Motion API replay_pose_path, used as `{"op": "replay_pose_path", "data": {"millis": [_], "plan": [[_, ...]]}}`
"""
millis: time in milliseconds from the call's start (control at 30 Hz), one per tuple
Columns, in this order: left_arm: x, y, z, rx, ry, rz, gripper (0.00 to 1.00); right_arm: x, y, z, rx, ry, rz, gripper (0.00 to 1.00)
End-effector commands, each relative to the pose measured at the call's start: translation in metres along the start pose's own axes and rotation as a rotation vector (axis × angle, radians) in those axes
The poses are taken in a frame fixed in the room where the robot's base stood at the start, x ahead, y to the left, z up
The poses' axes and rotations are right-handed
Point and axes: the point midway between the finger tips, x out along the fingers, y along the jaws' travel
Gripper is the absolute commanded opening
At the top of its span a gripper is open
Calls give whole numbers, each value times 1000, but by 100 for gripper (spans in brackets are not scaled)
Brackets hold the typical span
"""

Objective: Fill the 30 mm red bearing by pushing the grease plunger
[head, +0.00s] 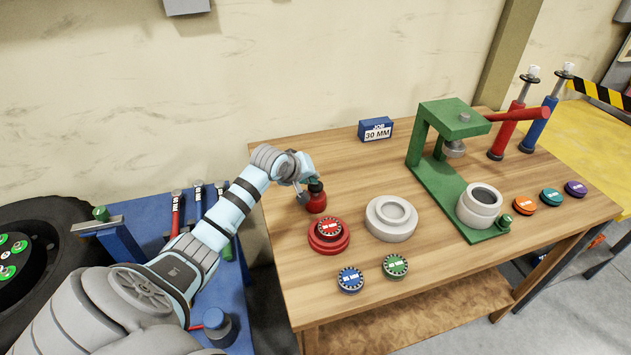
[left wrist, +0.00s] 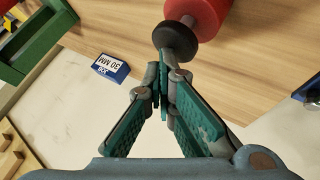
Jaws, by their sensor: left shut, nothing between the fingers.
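A small red body with a dark knob (head: 317,203), which looks like the grease plunger, stands on the table. In the left wrist view the black knob (left wrist: 176,40) shows on a short grey stem below the red body (left wrist: 200,12). My left gripper (head: 313,183) is shut and empty, its fingertips (left wrist: 167,76) right at the knob; I cannot tell whether they touch it. A red bearing (head: 329,229) with a red-and-white label lies on a wider red base in front of the plunger. The label is too small to read. My right gripper is not in view.
A blue sign (head: 376,130) reads "JOB 30 MM". A pale ringed dish (head: 391,218) is right of the bearing. Blue (head: 350,280) and green (head: 395,266) discs lie in front. A green press (head: 437,185) stands further right, with more coloured discs beyond. Bare wood lies behind the dish.

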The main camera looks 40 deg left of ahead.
Motion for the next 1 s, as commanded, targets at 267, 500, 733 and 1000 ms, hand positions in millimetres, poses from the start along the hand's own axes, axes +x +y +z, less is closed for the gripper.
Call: {"op": "replay_pose_path", "data": {"millis": [267, 500, 733, 1000], "plan": [[3, -2, 2, -1, -2, -2, 0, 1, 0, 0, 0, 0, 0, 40], [5, -4, 4, -1, -2, -2, 0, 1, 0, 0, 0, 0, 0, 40], [6, -5, 5, -1, -2, -2, 0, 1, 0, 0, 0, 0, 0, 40], [5, -4, 4, -1, -2, -2, 0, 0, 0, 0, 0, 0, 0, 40]]}}
